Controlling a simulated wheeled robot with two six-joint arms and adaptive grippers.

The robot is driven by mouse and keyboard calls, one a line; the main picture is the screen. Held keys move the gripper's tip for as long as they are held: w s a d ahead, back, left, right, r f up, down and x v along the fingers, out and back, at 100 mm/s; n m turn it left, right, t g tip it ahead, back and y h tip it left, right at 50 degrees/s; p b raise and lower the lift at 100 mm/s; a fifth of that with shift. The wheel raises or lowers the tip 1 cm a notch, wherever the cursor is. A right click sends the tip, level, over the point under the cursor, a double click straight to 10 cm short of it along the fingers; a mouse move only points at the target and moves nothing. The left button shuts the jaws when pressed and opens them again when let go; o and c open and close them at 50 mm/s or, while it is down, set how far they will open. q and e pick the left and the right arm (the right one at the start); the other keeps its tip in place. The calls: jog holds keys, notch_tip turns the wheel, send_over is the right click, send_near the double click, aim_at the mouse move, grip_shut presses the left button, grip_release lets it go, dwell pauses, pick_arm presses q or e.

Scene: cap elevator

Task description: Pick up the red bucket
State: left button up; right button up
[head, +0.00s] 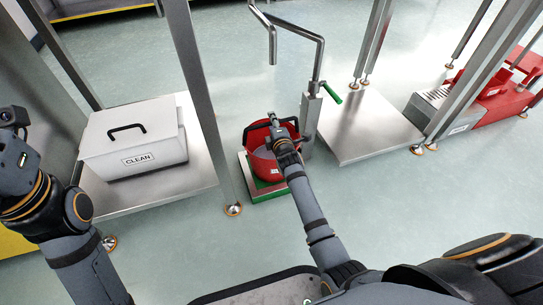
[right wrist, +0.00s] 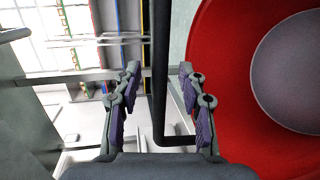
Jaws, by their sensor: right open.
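The red bucket (head: 262,166) stands upright on a green-edged platform (head: 272,191) near the middle of the head view. In the right wrist view the bucket (right wrist: 225,90) fills the right side, with its grey inside showing. My right gripper (head: 272,121) is over the bucket's rim and hides part of it. In the right wrist view its fingers (right wrist: 158,95) are spread open. The black handle (right wrist: 160,60) runs between the fingers, apart from both. My left arm is at the left edge of the head view; its gripper fingers do not show.
A metal post with a green lever (head: 331,93) stands just right of the bucket. An empty metal platform (head: 365,128) lies at right. Red equipment (head: 500,106) stands far right.

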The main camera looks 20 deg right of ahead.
jog(key=shift+c, duration=0.4)
grip_shut()
jog(key=shift+w+r, duration=0.15)
jog(key=shift+r, duration=0.05)
